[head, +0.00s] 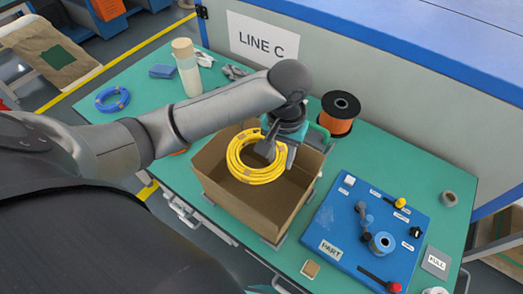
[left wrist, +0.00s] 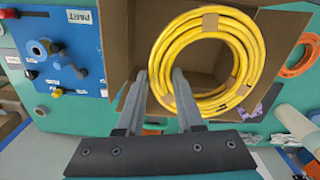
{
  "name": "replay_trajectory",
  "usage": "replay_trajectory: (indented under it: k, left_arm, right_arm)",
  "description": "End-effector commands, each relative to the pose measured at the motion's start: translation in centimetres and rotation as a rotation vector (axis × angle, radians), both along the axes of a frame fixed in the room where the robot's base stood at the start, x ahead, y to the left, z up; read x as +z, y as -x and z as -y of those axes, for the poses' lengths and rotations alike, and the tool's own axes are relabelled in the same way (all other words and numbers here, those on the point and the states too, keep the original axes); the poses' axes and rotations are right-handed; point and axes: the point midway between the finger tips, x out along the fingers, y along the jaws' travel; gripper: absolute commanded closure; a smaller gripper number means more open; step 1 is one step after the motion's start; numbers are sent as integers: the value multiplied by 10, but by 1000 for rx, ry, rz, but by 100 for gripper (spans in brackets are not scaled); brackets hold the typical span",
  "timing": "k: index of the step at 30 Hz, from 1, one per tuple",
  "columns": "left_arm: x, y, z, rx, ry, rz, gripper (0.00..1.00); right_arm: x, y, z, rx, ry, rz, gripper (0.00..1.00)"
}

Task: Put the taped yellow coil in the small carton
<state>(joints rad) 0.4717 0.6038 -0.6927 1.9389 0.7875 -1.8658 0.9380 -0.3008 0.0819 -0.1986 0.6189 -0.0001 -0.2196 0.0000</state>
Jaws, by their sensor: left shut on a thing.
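The yellow coil (head: 240,170), bound with brown tape, hangs in my left gripper (head: 266,149) over the open brown carton (head: 235,207). In the left wrist view, the fingers of my left gripper (left wrist: 162,82) close on one side of the coil (left wrist: 254,48). There the ring covers much of the opening of the carton (left wrist: 121,30) and overlaps its right-hand edge. The coil appears to be above the carton floor, but its exact height is hard to tell. My right gripper is not in view.
A blue board (head: 345,235) with fittings lies right of the carton. An orange spool (head: 338,114) stands behind it. A blue coil (head: 112,100) and a pale bottle (head: 187,70) are at the left on the green table (head: 150,88). A machine wall borders the back.

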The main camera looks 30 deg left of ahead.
Motion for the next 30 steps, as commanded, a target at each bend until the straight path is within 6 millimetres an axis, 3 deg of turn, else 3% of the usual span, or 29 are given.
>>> replay_trajectory:
  k: [3,7,21,30]
  left_arm:
    - [-9,0,0,1,0,1,100]
    - [-29,1,0,1,-1,-4,100]
    - [-147,0,-1,2,-2,-1,100]
    - [-178,0,0,0,-1,0,100]
  right_arm:
    - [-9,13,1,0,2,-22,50]
    - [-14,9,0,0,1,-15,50]
    - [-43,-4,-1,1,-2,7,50]
    - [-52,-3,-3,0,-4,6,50]
